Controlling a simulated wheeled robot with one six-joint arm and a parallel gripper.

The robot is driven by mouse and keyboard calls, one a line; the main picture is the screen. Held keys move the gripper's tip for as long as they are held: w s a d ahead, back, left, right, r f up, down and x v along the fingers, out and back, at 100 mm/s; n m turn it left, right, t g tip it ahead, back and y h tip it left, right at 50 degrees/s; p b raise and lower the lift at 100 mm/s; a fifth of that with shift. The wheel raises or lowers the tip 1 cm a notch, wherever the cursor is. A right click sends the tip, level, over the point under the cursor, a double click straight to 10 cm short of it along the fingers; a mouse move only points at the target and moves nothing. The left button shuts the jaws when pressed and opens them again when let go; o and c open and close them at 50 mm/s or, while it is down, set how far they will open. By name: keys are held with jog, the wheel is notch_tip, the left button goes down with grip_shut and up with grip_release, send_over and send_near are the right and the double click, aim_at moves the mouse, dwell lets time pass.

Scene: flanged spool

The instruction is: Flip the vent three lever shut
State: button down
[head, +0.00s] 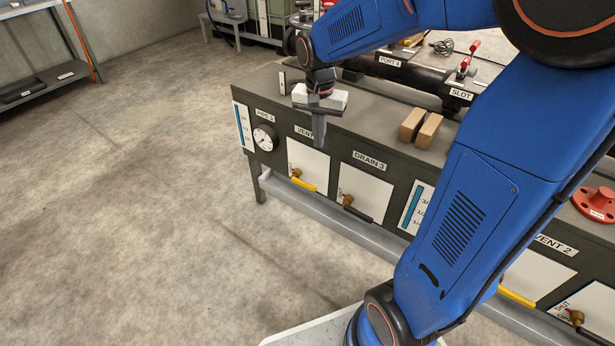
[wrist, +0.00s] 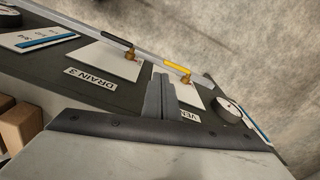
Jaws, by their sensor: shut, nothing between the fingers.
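The vent lever (head: 303,183) has a yellow handle on a brass valve, set on a white plate at the bench's front. The handle slants to the lower right from the valve. It also shows in the wrist view (wrist: 177,68), beyond my fingers. The plate's label (head: 304,131) reads "VENT", with its number hidden behind my gripper. My gripper (head: 319,142) points down in front of the bench's upper front edge, above the lever and apart from it. In the wrist view the fingers (wrist: 160,92) are together and empty, over part of the white plate.
The drain 3 lever (head: 357,208), with a black handle, is just right of the vent lever. A round gauge (head: 264,138) is to its left. A grey trough (head: 330,220) runs below the levers. Wooden blocks (head: 421,128) lie on the bench top. The floor in front is clear.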

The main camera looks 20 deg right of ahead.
aim_at(308, 183)
jog(key=w+a+f+m+g, duration=0.1)
jog(key=w+f+m+g, duration=0.15)
jog(key=w+f, duration=0.65)
jog(key=shift+m+t, duration=0.35)
jog(key=f, duration=0.9)
jog(key=s+f, duration=0.1)
jog(key=f, duration=0.3)
jog(key=shift+d+f, duration=0.3)
